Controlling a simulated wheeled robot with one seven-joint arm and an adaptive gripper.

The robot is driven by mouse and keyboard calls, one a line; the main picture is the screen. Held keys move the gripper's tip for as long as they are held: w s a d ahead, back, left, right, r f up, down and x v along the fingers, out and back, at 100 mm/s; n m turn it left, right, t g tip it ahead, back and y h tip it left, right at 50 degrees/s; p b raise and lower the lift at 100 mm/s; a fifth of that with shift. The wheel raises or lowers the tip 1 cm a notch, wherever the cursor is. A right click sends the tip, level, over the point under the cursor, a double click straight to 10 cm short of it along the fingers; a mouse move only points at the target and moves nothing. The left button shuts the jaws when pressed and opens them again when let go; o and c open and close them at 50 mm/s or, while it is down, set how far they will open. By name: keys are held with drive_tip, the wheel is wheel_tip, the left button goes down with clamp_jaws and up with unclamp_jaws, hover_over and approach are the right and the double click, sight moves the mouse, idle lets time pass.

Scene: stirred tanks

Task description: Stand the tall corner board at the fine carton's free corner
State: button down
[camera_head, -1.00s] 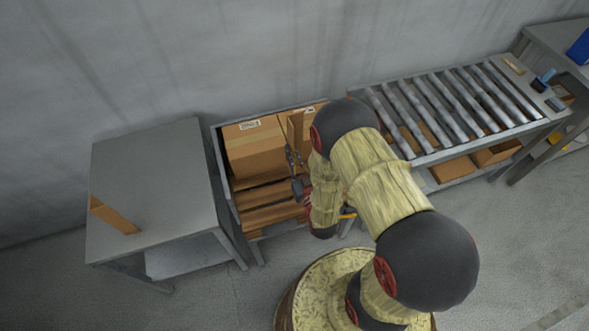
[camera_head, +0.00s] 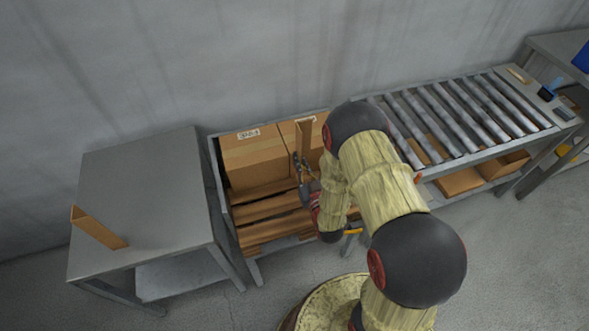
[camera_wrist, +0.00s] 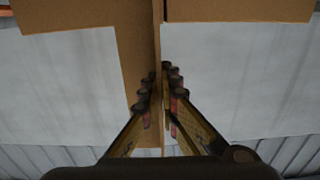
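A tall brown corner board (camera_head: 303,138) stands roughly upright at the front of the cartons. My gripper (camera_head: 304,172) is at its lower part. In the wrist view the fingers (camera_wrist: 156,98) close from both sides onto the thin board (camera_wrist: 142,50). A left carton (camera_head: 254,161) with a white label and a right carton (camera_head: 318,131) sit side by side; my arm partly covers the right one. I cannot tell which is the fine carton, nor whether the board touches a carton or its foot rests on anything.
The cartons stand in a grey-framed bay with wooden slats (camera_head: 270,225) bare in front. Another angled board (camera_head: 98,228) lies on the left grey table (camera_head: 150,185), otherwise clear. A roller conveyor (camera_head: 455,118) is at right, with boxes (camera_head: 460,182) below.

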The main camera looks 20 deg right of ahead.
drive_tip(key=shift+w+a+f+b, duration=0.1)
drive_tip(key=shift+w+f+b, duration=0.45)
drive_tip(key=shift+f, duration=0.65)
drive_tip(key=shift+w+a+f+b, duration=0.1)
drive_tip(key=shift+w+f+b, duration=0.4)
drive_tip(key=shift+f, duration=0.7)
drive_tip(key=shift+w+a+f+b, duration=0.1)
drive_tip(key=shift+w+f+b, duration=0.3)
drive_tip(key=shift+w+f, duration=0.55)
drive_tip(key=shift+s+f, duration=0.25)
drive_tip(key=shift+f, duration=0.1)
drive_tip(key=shift+f, duration=0.15)
drive_tip(key=c, duration=2.1)
unclamp_jaws()
drive_tip(key=shift+o, duration=0.3)
